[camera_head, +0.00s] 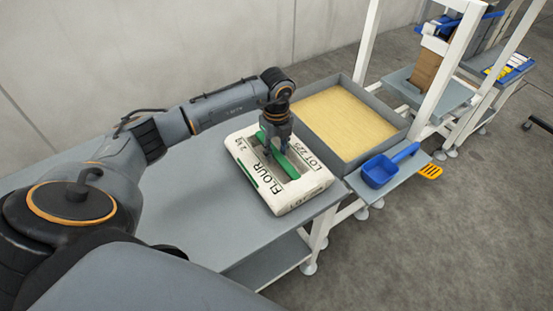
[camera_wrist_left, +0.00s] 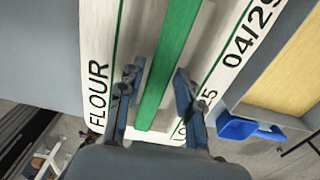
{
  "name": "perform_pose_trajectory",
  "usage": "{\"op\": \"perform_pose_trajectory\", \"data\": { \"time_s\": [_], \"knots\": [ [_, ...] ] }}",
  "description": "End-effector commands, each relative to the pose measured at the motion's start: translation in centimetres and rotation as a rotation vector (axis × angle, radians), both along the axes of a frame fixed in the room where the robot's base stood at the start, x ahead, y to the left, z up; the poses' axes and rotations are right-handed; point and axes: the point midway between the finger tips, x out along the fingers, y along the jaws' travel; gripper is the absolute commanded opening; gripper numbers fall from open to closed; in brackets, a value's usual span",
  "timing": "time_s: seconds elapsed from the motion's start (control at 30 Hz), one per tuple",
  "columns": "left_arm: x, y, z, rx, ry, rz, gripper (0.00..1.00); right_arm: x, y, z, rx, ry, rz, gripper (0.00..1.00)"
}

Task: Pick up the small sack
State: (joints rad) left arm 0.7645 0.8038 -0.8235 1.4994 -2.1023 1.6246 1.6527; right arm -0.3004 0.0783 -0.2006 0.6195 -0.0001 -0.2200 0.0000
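The small sack (camera_head: 258,180) is white with a green stripe and black "FLOUR" print. It lies flat at the right end of the grey table, and its print shows close up in the left wrist view (camera_wrist_left: 98,70). My left gripper (camera_head: 275,152) points down over the middle of the sack. In the left wrist view its two fingers (camera_wrist_left: 158,105) stand apart on either side of the green stripe, with a gap to it. Whether the fingertips touch the sack's top cannot be told. My right gripper is not in view.
A grey tray (camera_head: 396,137) filled with yellowish grain-like material stands just beyond the sack. A blue scoop (camera_head: 379,171) lies on a small shelf beside an orange slotted tool (camera_head: 430,172). White frame posts (camera_head: 449,62) rise at the right. Bare table (camera_head: 200,205) lies left of the sack.

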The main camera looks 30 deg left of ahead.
Motion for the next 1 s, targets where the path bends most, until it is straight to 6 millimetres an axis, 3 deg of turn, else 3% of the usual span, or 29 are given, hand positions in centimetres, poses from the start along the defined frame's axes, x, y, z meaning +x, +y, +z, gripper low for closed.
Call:
{"op": "perform_pose_trajectory", "data": {
  "time_s": [0.13,0.4,0.43,0.6,1.0],
  "knots": [
    [-0.1,0.0,-1.8,0.0,0.002,0.001,0.35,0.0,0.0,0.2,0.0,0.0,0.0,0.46],
    [0.0,0.0,-2.2,0.0,0.0,0.0,0.35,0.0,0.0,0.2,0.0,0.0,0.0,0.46],
    [0.0,0.0,-2.2,0.0,0.0,0.0,0.33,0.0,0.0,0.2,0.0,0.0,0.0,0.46],
    [0.0,0.0,-2.1,0.0,0.0,0.0,0.0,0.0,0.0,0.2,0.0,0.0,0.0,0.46],
    [0.3,0.0,-1.7,-0.003,-0.01,0.001,0.0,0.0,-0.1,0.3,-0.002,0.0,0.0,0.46]
  ]
}}
